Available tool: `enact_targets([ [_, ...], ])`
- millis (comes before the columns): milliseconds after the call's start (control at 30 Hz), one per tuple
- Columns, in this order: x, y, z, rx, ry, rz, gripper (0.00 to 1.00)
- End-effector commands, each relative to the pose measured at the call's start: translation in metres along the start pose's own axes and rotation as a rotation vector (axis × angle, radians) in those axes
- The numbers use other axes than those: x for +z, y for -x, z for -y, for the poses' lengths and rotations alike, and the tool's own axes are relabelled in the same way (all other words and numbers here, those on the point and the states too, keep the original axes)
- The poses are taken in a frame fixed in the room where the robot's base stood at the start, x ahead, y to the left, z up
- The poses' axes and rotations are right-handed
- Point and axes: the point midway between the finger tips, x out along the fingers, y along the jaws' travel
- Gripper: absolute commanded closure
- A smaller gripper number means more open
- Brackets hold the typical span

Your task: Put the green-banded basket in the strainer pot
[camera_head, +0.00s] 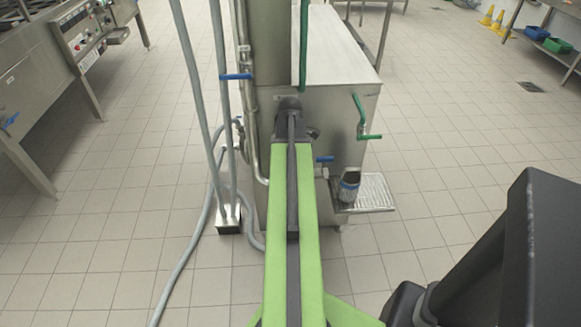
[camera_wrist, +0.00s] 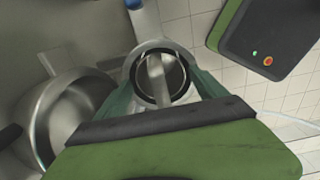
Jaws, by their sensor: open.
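In the wrist view my gripper (camera_wrist: 158,75) has its two green fingers apart, on either side of a round steel container (camera_wrist: 163,100) with a dark rim. A pale strip crosses its opening. I cannot tell whether the fingers touch it. No green band shows on it from here, so I cannot tell whether it is the green-banded basket. A large round steel vessel (camera_wrist: 48,118) lies to its left, possibly the strainer pot, partly hidden by my gripper. My gripper is out of the head view.
In the head view a blue-banded cup (camera_head: 349,187) stands on a drip tray (camera_head: 376,192) at a steel machine (camera_head: 335,110). Pipes and a hose (camera_head: 188,258) run left of it. A steel counter (camera_head: 40,85) is far left. Tiled floor is open on both sides.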

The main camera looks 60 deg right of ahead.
Motion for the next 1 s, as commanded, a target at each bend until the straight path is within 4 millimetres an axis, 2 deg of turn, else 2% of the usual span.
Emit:
enact_targets([
  [167, 0.0, 0.023, 0.0, 0.0, 0.0, 0.0, 0.19],
  [500, -0.001, 0.099, 0.0, 0.0, 0.001, 0.0, 0.19],
  [633, -0.001, 0.123, 0.0, 0.0, 0.001, 0.0, 0.19],
  [767, -0.001, 0.133, 0.0, 0.0, 0.001, 0.0, 0.19],
  [1000, -0.001, 0.13, 0.0, 0.0, 0.001, 0.0, 0.19],
])
